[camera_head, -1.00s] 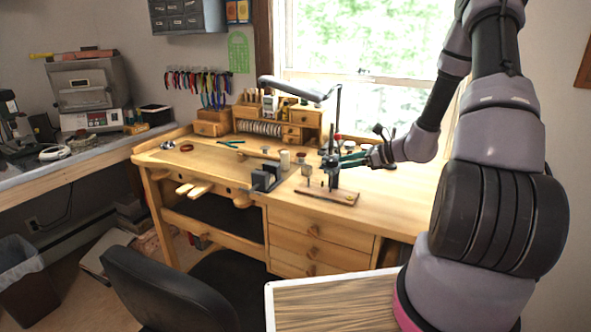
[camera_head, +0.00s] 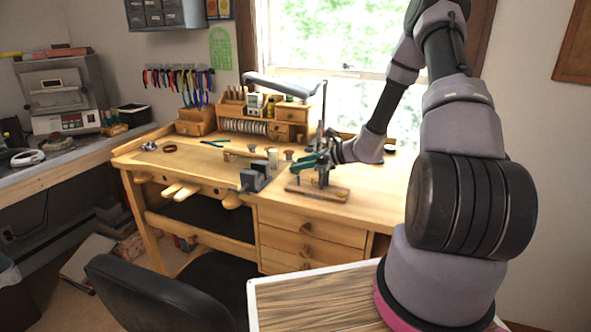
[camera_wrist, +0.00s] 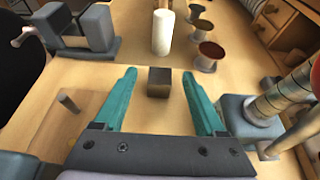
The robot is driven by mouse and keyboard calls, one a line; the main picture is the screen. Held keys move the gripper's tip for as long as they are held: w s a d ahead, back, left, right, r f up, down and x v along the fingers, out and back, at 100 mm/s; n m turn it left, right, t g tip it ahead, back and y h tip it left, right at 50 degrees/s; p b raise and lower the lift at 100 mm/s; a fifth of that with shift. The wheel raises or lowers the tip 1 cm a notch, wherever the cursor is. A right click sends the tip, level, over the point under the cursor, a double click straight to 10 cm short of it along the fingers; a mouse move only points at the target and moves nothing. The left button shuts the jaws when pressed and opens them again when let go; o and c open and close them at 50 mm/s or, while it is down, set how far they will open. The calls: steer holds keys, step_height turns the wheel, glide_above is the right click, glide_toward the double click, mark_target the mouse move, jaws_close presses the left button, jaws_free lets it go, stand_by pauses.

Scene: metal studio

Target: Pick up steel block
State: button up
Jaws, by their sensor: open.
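The steel block is a small dark grey cube (camera_wrist: 159,82) on the wooden bench top, in the middle of the wrist view. My gripper (camera_wrist: 160,74) is open, with its two teal fingers apart. The block appears between the fingertips, with a gap on each side and nothing held. In the head view my gripper (camera_head: 316,160) is low over the bench, beside the lamp post. I cannot make out the block in the head view, where the gripper and bench tools crowd the area.
A grey vise (camera_head: 256,176) stands at the bench's front edge, left of my gripper. A white cylinder (camera_wrist: 162,32) and several small cups (camera_wrist: 208,54) stand beyond the block. A wooden stand (camera_head: 318,192) is close by. The bench's left part is clearer.

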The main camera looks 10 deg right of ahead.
steer(key=shift+x, duration=1.1)
jaws_close()
steer(key=shift+r, duration=0.1)
